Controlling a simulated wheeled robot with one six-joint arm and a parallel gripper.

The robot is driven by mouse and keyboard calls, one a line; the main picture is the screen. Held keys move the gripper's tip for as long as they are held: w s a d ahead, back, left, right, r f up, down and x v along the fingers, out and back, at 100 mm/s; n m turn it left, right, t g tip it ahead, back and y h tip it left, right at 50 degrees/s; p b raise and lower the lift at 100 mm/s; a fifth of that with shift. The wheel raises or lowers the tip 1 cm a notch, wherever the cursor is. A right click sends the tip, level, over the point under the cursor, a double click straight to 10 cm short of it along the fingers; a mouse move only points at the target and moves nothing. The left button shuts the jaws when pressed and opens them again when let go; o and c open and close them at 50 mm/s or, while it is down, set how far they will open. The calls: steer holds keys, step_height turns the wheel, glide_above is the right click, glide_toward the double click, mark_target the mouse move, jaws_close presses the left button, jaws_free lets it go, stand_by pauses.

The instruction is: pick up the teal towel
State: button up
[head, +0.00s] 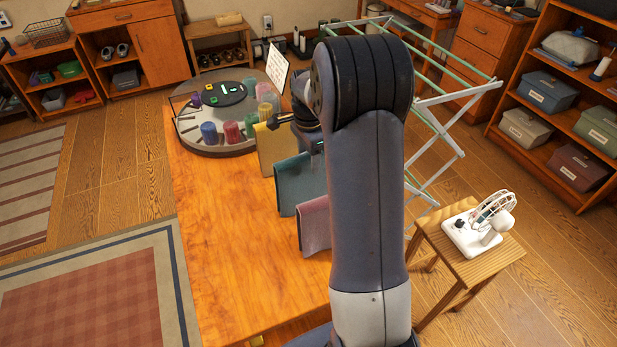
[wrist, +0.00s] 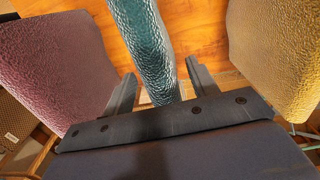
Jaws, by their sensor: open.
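The teal towel (head: 291,183) hangs over the right edge of the wooden table in the head view, between a yellow towel (head: 270,148) and a pink towel (head: 315,224). In the wrist view the teal towel (wrist: 146,45) is seen nearly edge-on, its near end between the two fingers. My gripper (wrist: 161,68) is open, with a finger on each side of the towel and a narrow gap visible at both. In the head view my arm hides most of the gripper and part of the towels.
A round tray (head: 215,147) with colored cylinders stands at the table's far end. A drying rack (head: 440,100) is behind my arm. A small stool (head: 465,262) with a white fan (head: 482,225) stands at right. The table's near left part is clear.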

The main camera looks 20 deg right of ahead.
mark_target(308, 180)
steer(key=shift+f, duration=1.6)
steer(key=shift+c, duration=0.2)
jaws_close()
